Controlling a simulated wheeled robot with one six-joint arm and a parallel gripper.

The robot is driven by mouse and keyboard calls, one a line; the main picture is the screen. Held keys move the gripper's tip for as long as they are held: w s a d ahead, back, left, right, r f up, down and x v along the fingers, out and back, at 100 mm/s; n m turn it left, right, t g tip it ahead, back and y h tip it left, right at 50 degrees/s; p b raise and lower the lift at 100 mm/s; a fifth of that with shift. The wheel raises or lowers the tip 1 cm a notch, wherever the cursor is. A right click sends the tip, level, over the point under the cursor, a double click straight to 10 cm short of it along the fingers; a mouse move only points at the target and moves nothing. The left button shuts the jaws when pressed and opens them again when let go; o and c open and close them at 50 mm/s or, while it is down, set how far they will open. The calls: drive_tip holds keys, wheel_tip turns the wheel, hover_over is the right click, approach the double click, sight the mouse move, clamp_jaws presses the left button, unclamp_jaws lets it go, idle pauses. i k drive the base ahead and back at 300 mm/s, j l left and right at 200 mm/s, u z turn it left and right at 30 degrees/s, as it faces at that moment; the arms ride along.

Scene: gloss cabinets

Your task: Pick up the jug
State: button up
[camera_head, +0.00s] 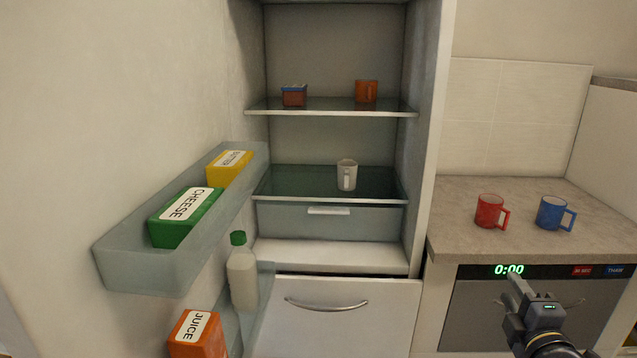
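A small white vessel with a handle (347,174), which looks like a jug or mug, stands upright on the lower glass shelf (290,180) of the open fridge. Its handle faces the front. A white bottle with a green cap (243,278) stands in the lower door bin. My gripper (513,283) is at the lower right, in front of the dark oven front and well apart from the fridge shelves. Its fingers are small and seen at an angle, so I cannot tell how far they are apart. Nothing shows held in it.
The open fridge door on the left holds a butter box (229,168), a cheese box (185,218) and a juice carton (198,335). Red (489,211) and blue (552,213) mugs stand on the counter.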

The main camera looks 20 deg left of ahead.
sight(348, 169)
drive_tip(key=i+u, duration=0.2)
drive_tip(key=u, duration=0.15)
drive_tip(key=i+u, duration=0.35)
drive_tip(key=i+l+u, duration=0.1)
drive_tip(key=u, duration=0.3)
drive_tip(key=i+l, duration=0.5)
drive_tip(key=i+z, duration=0.05)
drive_tip(key=i, duration=0.05)
